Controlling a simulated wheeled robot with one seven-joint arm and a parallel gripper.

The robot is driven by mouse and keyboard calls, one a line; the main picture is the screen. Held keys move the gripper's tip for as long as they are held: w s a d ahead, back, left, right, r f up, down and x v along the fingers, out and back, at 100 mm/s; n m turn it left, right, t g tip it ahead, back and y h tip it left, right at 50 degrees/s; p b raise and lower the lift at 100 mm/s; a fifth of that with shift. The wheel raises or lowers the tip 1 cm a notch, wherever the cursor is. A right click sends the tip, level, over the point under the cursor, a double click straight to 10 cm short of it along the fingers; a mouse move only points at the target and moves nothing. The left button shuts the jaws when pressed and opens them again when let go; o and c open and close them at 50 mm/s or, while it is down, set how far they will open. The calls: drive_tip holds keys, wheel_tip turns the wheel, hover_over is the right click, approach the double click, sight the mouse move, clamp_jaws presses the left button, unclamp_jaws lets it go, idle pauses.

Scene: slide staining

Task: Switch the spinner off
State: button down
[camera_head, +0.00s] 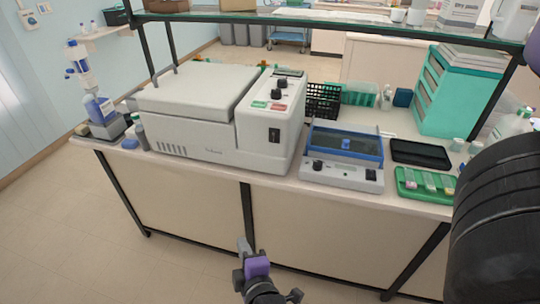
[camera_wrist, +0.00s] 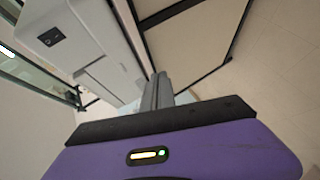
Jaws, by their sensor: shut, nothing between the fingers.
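The spinner (camera_head: 195,105) is a large off-white machine with its lid down, standing on the left half of the bench. Its right-hand panel carries dark knobs, a green and a red button (camera_head: 276,106), and a black switch (camera_head: 274,135) on the front face. I cannot tell the switch's position. My gripper (camera_head: 243,244) is shut and empty, in front of the bench and below its top, apart from the spinner. In the wrist view the shut fingers (camera_wrist: 157,92) are in the middle, and the spinner's pale body (camera_wrist: 85,45) with a black switch (camera_wrist: 51,37) is at upper left.
A blue-framed water bath (camera_head: 343,160) stands right of the spinner. A green slide tray (camera_head: 424,184) and a black tray (camera_head: 420,154) lie farther right. Bottles (camera_head: 95,105) stand at the left end. A glass shelf (camera_head: 330,19) spans above the bench. The floor in front is clear.

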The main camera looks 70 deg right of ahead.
sight(273, 134)
drive_tip(key=d+r+m+g+h, duration=0.4)
drive_tip(key=d+r+g+h, duration=0.3)
drive_tip(key=r, duration=0.7)
drive_tip(key=d+h, duration=0.1)
drive_tip(key=d, duration=0.1)
drive_tip(key=shift+w+d+m+g+h+b, duration=0.2)
drive_tip(key=shift+d+m+g+h+b, duration=0.1)
drive_tip(key=shift+d+m+b, duration=0.1)
drive_tip(key=shift+d, duration=0.1)
drive_tip(key=d+p, duration=0.1)
drive_tip(key=d, duration=0.3)
drive_tip(key=d+r+p, duration=0.1)
drive_tip(key=d+p, duration=0.1)
drive_tip(key=d, duration=0.2)
drive_tip(key=w+d+p, duration=0.1)
drive_tip(key=d, duration=0.4)
drive_tip(key=shift+r, duration=0.4)
drive_tip(key=shift+d+f, duration=0.1)
drive_tip(key=shift+d, duration=0.2)
